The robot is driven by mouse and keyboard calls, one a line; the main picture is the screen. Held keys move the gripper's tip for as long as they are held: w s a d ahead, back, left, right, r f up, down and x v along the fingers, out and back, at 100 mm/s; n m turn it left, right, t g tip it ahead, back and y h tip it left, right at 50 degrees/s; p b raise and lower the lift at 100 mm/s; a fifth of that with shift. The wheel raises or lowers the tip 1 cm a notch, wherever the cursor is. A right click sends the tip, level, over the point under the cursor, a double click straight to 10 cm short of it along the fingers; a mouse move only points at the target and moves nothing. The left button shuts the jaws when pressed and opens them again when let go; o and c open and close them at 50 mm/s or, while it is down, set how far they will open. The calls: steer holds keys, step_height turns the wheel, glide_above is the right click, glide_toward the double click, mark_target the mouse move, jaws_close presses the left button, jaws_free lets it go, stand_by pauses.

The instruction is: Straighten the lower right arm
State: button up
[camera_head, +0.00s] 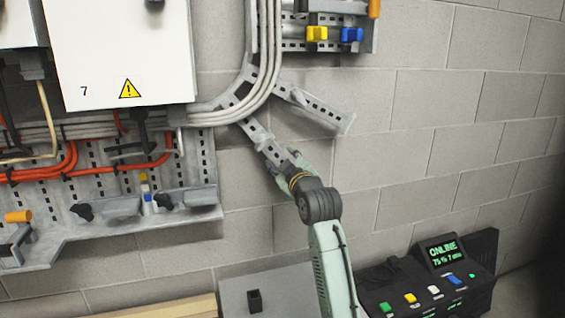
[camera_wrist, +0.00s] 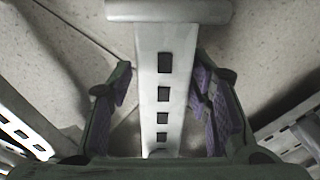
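A slotted grey metal arm (camera_head: 258,136) slants down and right from the bend of the cable tray. Its lower end is between the fingers of my gripper (camera_head: 283,172). In the wrist view a slotted bar (camera_wrist: 163,75) runs up the middle to a crosspiece (camera_wrist: 168,10). The purple-padded fingers of my gripper (camera_wrist: 165,92) stand on both sides of it. A gap shows at the left pad; the right pads are very close to the bar, and I cannot tell if they touch. A second slotted arm (camera_head: 320,110) sticks out to the right, higher up.
Grey cables (camera_head: 268,60) curve along the tray above. A white cabinet marked 7 (camera_head: 120,50) hangs upper left, over a bracketed panel (camera_head: 100,212) with orange cables. A black console (camera_head: 430,285) reading ONLINE stands lower right. The block wall to the right is bare.

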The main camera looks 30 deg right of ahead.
steer(key=shift+o, duration=0.6)
steer(key=shift+s+a, duration=0.1)
steer(key=v, duration=1.1)
steer(key=shift+s, duration=0.4)
steer(key=shift+f, duration=0.1)
